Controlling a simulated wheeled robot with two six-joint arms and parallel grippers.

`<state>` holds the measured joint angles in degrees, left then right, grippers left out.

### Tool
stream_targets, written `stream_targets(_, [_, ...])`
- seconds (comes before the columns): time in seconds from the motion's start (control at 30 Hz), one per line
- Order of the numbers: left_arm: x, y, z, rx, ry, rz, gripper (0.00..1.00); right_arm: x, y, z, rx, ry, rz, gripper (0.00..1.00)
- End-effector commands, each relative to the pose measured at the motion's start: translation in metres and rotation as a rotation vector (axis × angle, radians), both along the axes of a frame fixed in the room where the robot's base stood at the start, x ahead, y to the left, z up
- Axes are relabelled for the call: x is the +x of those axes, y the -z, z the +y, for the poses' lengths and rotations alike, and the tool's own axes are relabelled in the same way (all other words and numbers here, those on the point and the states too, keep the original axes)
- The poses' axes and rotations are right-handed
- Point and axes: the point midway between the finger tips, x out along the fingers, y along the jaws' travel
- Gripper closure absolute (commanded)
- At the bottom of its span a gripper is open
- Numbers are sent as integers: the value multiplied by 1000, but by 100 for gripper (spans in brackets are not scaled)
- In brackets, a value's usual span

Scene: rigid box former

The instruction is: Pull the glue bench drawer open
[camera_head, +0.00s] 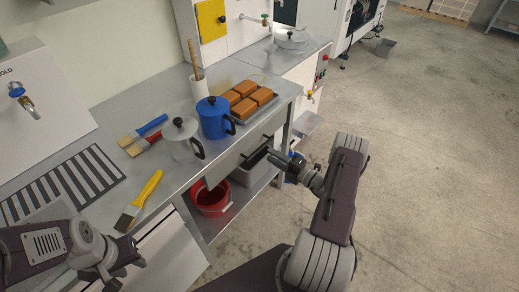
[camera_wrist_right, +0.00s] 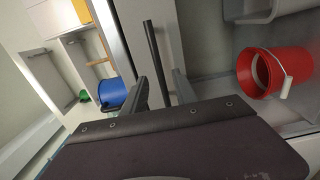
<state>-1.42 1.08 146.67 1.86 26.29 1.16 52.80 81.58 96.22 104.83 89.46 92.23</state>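The glue bench drawer (camera_head: 226,166) has a grey front below the metal benchtop and looks flush under its edge. Its dark bar handle (camera_head: 254,150) stands off the front; it also shows in the right wrist view (camera_wrist_right: 152,48). My right gripper (camera_head: 276,156) is at the handle's right end. In the right wrist view its fingers (camera_wrist_right: 161,93) are apart, one on each side of the bar; contact cannot be made out. My left gripper (camera_head: 122,264) is open and empty at the lower left, near the bench's front edge, away from the drawer.
A blue pot (camera_head: 213,118), a lidded glass-like pot (camera_head: 182,140), a tray of orange blocks (camera_head: 247,100) and brushes (camera_head: 139,200) stand or lie on the benchtop (camera_head: 95,150). A red bucket (camera_head: 210,199) and a grey bin (camera_head: 247,172) sit below. Floor at right is clear.

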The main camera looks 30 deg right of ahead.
Motion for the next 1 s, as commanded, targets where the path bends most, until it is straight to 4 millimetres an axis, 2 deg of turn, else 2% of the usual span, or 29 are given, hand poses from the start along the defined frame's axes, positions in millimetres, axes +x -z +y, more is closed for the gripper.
stream_targets(0.1, [0,0,0,0,0,0,64,24,0,12,-2,-7,-2,66])
stream_targets(0.3, [0,0,0,0,0,0,64,54,0,24,-2,-5,-1,66])
stream_targets(0.43, [0,0,0,0,0,0,64,61,0,26,-2,-3,-1,66])
stream_targets(0.63, [0,0,0,0,0,0,64,62,0,26,-1,-2,0,66])
stream_targets(0.67, [0,0,0,0,0,0,64,62,0,26,-1,-2,0,69])
stream_targets(0.77, [0,0,0,0,0,0,64,62,0,26,-2,-2,-1,97])
stream_targets(0.8, [0,0,0,0,0,0,64,62,0,26,-2,-2,-1,100])
stream_targets(1.0, [0,0,0,0,0,0,64,62,0,26,-2,-2,0,100])
